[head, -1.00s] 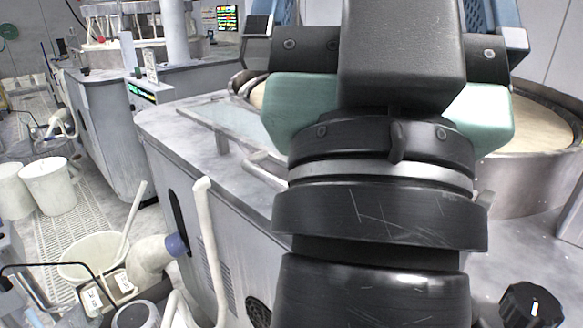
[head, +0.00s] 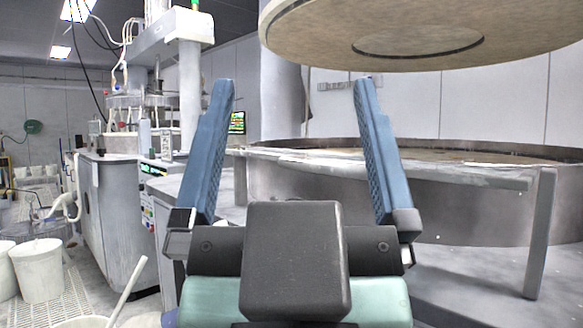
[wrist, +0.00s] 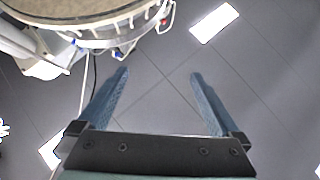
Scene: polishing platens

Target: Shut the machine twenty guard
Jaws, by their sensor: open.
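The guard (head: 440,172) in front of the nearest machine is a thin panel seen nearly edge-on in the head view. It lies about level beside the round platen tub (head: 480,215), with a grey post (head: 540,235) at its right end. No machine number is readable. My gripper (head: 294,84) is open and empty, its two blue fingers pointing up. It stands in front of the guard in the picture and hides part of it; contact does not show. The wrist view shows the open fingers (wrist: 159,74) against the ceiling, with no guard there.
A large round upper plate (head: 400,35) hangs over the tub, above and right of my gripper; its underside edge shows in the wrist view (wrist: 85,25). Another machine (head: 115,215) stands at the left. White buckets (head: 38,270) stand on the floor grating at the lower left.

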